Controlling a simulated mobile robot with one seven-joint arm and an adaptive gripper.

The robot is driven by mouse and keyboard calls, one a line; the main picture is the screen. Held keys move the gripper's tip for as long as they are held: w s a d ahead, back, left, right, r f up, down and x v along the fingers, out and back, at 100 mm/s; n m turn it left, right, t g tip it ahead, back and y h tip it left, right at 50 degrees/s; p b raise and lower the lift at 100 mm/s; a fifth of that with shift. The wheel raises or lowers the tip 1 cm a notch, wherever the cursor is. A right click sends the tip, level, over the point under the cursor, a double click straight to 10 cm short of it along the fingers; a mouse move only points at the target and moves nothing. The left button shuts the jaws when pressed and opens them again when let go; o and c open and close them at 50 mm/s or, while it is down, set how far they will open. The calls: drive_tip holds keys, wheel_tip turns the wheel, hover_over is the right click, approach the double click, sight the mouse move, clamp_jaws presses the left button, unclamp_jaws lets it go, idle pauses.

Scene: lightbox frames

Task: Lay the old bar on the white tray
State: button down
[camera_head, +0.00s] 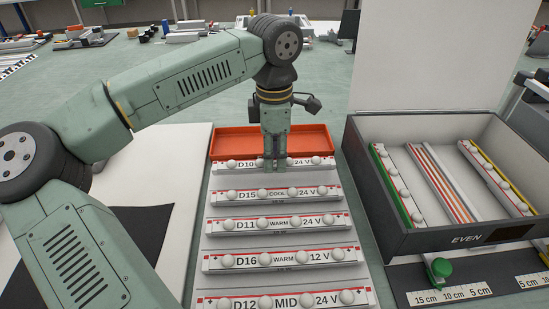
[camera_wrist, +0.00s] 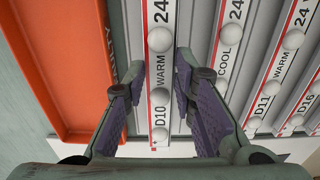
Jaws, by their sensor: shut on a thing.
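My gripper (camera_head: 274,164) is shut on the bar marked D10 (camera_head: 310,162), at the far end of a row of bars. In the wrist view, my gripper (camera_wrist: 160,78) has one finger on each long side of the D10 bar (camera_wrist: 159,65). This bar is white with a red stripe and round white bulbs. It lines up with the row; I cannot tell if it touches the surface below. The row lies on a pale, whitish tray (camera_head: 203,268). No label in view marks a bar as old.
Bars D15 (camera_head: 312,191), D11 (camera_head: 310,222), D16 (camera_head: 314,256) and D12 (camera_head: 326,299) lie nearer. An orange tray (camera_head: 222,144) adjoins the far end. A grey box marked EVEN (camera_head: 430,241) holds several strips at right. A black mat (camera_head: 150,235) lies at left.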

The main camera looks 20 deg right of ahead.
drive_tip(key=shift+f, duration=0.9)
drive_tip(key=c, duration=1.3)
unclamp_jaws()
drive_tip(key=shift+r, duration=0.3)
wheel_tip(320, 180, up, 12)
drive_tip(key=shift+f+b, duration=0.15)
drive_tip(key=shift+b, duration=0.55)
